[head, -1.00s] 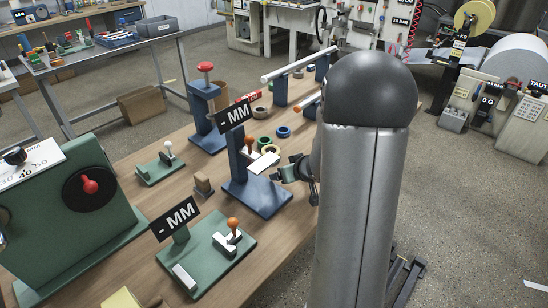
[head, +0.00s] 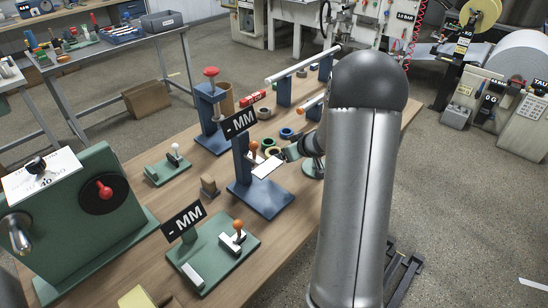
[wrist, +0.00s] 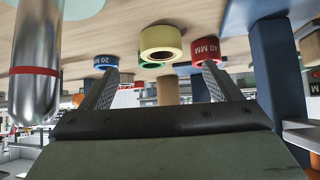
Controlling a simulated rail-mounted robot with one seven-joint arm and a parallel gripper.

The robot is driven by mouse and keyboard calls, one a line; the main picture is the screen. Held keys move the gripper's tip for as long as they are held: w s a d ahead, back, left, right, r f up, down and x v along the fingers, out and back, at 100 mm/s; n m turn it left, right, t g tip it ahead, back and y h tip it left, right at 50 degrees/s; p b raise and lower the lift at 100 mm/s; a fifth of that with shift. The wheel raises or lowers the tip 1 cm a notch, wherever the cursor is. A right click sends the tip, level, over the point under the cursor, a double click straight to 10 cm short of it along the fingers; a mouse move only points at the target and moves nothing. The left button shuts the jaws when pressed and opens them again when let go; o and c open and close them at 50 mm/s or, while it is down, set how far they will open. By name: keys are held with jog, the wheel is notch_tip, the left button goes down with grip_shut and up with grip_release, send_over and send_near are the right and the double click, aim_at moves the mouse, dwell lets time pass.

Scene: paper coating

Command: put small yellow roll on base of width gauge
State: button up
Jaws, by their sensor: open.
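The small yellow roll (wrist: 161,42) is on the wooden table in the wrist view, beyond my fingertips and between their lines. In the head view my gripper (head: 290,152) is beside the blue stand, near the group of rolls; the rolls there are small and partly hidden. Two gauges carry "- MM" signs: one with a blue base (head: 262,203) and white plate, one with a green base (head: 222,262). I cannot tell which is the width gauge. No roll shows on either base.
In the wrist view a blue "20 MM" roll (wrist: 105,62) and a red "40 MM" roll (wrist: 205,48) flank the yellow one, with a green roll behind. A blue post (wrist: 277,70) rises at right. A red-knobbed blue press (head: 211,110) stands behind the gauge.

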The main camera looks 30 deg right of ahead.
aim_at(271, 153)
jog(key=x, duration=0.4)
jog(key=shift+w, duration=0.1)
jog(key=x, duration=0.5)
jog(key=shift+w+a+r, duration=0.1)
jog(key=shift+w+a, duration=0.05)
jog(key=shift+w, duration=0.35)
jog(key=c, duration=1.1)
jog(key=shift+c, duration=0.2)
jog(key=shift+r, duration=0.15)
